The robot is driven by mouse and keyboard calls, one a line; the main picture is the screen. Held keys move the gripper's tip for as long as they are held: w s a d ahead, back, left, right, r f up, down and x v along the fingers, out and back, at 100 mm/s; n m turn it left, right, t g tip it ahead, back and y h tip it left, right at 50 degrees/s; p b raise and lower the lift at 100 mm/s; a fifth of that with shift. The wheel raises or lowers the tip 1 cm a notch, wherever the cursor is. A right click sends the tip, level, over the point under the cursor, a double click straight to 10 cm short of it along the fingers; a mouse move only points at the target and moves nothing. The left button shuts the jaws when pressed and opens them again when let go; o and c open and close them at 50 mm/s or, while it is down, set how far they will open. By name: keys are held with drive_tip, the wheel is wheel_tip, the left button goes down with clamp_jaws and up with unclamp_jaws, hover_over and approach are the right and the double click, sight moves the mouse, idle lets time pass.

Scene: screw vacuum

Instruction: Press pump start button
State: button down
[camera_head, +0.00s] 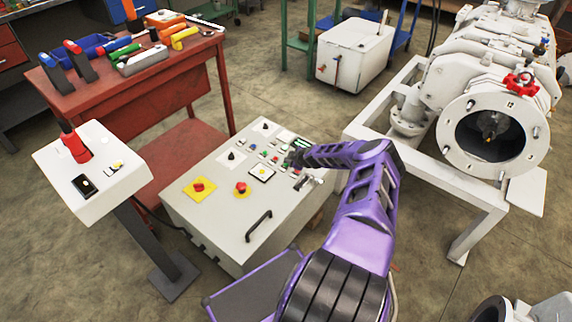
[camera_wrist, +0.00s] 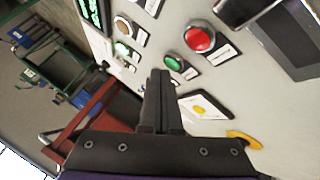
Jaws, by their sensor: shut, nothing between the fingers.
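The control box (camera_head: 215,222) has a pale sloped top with several buttons, lamps and switches. In the wrist view its panel (camera_wrist: 235,75) shows a green button (camera_wrist: 173,62) beside a larger red button (camera_wrist: 199,40), each with a small label I cannot read. I cannot tell which button is the pump start. My gripper (camera_head: 292,158) is over the upper right part of the panel and hides some controls. In the wrist view the shut fingertips (camera_wrist: 160,74) appear just left of and below the green button. I cannot tell whether they touch the panel.
Two red mushroom buttons on yellow plates (camera_head: 199,188) and a black handle (camera_head: 258,226) are on the box. A white pedestal panel (camera_head: 100,170) stands left, a red tool table (camera_head: 130,85) behind it. The white pump machine (camera_head: 495,135) stands right.

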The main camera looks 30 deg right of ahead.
drive_tip(key=shift+r, duration=0.25)
wheel_tip(320, 180, up, 5)
drive_tip(key=shift+p, duration=1.05)
